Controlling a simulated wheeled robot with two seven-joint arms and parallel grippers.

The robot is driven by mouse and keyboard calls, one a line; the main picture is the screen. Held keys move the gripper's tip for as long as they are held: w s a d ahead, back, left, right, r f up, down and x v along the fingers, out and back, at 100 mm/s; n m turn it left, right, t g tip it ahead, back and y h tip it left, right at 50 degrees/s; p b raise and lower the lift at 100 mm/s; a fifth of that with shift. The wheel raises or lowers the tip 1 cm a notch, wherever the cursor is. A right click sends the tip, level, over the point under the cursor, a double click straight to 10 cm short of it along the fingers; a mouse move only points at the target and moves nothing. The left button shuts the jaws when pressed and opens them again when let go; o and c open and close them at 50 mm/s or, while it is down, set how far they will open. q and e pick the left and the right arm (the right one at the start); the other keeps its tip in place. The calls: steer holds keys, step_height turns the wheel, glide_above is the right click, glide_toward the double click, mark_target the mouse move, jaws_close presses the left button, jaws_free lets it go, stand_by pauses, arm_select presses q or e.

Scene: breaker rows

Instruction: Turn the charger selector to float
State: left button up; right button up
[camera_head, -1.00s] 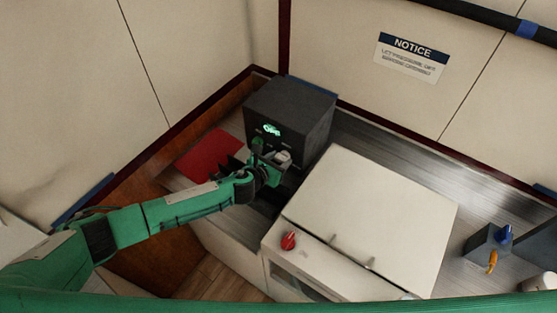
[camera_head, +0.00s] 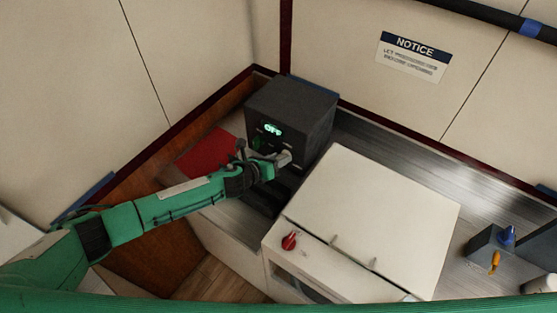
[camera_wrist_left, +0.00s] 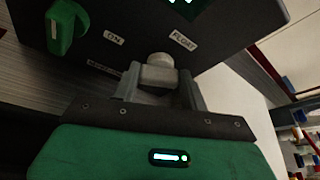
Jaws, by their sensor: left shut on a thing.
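The charger (camera_head: 300,108) is a dark box in the back corner, and its green display (camera_head: 272,130) reads OFF. In the left wrist view its front (camera_wrist_left: 225,22) carries a light grey selector knob (camera_wrist_left: 158,60), with a FLOAT label (camera_wrist_left: 183,40) up and right of it. An ON label (camera_wrist_left: 115,38) is at upper left, and a lower-left label is unreadable. My left gripper (camera_head: 284,158) is at the charger's front. In the wrist view its fingers (camera_wrist_left: 160,80) are shut on the grey knob. The knob's pointer is not clear. My right gripper is not in view.
A green knob (camera_wrist_left: 67,27) sits left of the grey one on the charger. A red sheet (camera_head: 208,153) lies left of the charger. A white cabinet (camera_head: 375,210) with a red knob (camera_head: 289,240) stands to the right.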

arm_select(q)
steer(key=shift+a+f+n+h+b, duration=0.1)
steer(key=shift+n+h+b, duration=0.3)
steer(key=shift+n, duration=0.2)
steer(key=o, duration=1)
steer(key=shift+p+v, duration=2.6)
steer(key=shift+v, duration=4.25)
steer(key=shift+w, duration=0.1)
